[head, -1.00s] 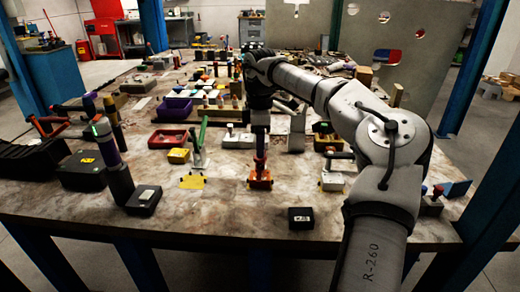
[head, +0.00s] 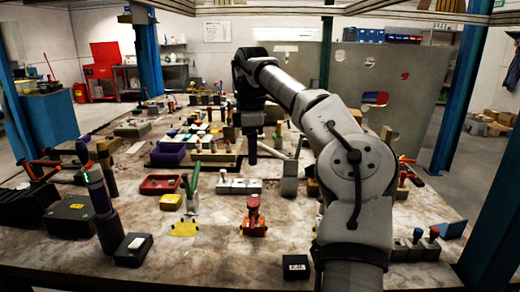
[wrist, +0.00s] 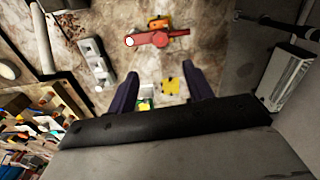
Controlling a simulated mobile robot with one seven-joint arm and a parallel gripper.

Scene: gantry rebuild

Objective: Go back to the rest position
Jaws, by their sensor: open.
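My gripper (head: 251,150) hangs from the raised end of my arm in the head view, pointing down above the middle of the cluttered workbench (head: 215,262). In the wrist view its two dark fingers (wrist: 157,90) are spread apart, with nothing held between them. Below it stands a red-orange clamp-like tool (head: 253,217), which also shows in the wrist view (wrist: 158,38).
A red tray (head: 162,184) and a purple bin (head: 168,155) lie left of the gripper. A dark upright cylinder (head: 101,198) stands at the left. A small black box (head: 296,267) sits near the front edge. A grey perforated panel (head: 425,85) rises behind the bench.

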